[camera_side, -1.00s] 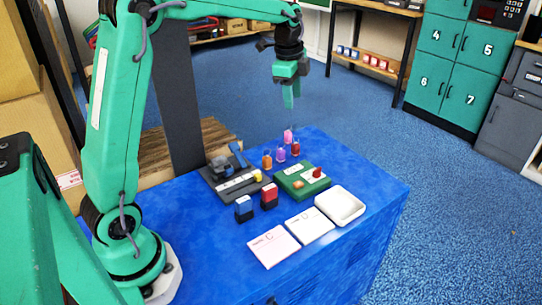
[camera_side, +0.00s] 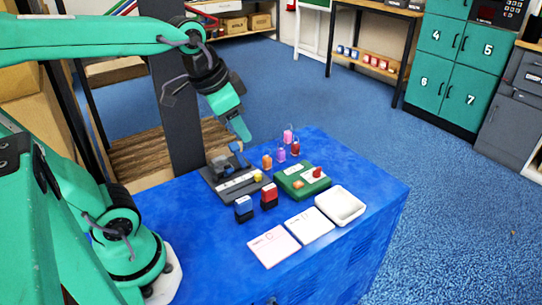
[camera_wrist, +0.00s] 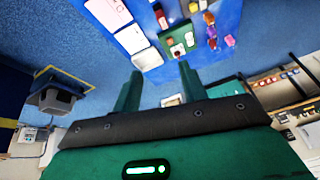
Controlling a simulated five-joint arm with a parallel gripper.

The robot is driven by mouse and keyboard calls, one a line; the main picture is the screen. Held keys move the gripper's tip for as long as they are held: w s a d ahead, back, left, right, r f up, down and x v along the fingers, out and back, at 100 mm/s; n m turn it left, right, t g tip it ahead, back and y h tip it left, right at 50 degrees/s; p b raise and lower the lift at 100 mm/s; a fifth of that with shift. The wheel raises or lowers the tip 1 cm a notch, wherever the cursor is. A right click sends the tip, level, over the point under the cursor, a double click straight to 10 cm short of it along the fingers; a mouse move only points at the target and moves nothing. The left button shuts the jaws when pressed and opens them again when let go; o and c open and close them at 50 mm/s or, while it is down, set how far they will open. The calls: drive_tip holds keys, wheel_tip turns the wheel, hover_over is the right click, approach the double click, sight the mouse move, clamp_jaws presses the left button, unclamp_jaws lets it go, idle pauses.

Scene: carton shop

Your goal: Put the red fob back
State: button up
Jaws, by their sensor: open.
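A small red fob-like piece (camera_side: 295,148) stands at the back of the blue table, beside similar orange (camera_side: 267,161), purple (camera_side: 281,155) and pink (camera_side: 288,136) pieces. A green board (camera_side: 291,189) in front of them carries a red upright piece (camera_side: 317,172), a white label and an orange block. The green board also shows in the wrist view (camera_wrist: 178,37), beyond my fingertips. My gripper (camera_side: 240,130) is above the table's back left edge, left of the small pieces and apart from them. In the wrist view my gripper (camera_wrist: 158,85) is open, with nothing between its fingers.
A dark grey stand (camera_side: 221,190) with blue and yellow parts lies left of the green board. Blue (camera_side: 243,208) and red (camera_side: 269,196) stamp-like blocks stand in front. A white tray (camera_side: 345,219) and two cards (camera_side: 274,246) lie nearer the front. The table's right side is clear.

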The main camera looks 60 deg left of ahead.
drive_tip(key=s+f+n, duration=0.1)
drive_tip(key=s+f, duration=0.1)
drive_tip(key=s, duration=0.1)
drive_tip(key=s+d+n, duration=0.1)
drive_tip(key=s, duration=0.1)
drive_tip(key=shift+d+f+n+t, duration=0.1)
drive_tip(key=shift+f+n+t, duration=0.2)
drive_tip(key=shift+f+t, duration=0.1)
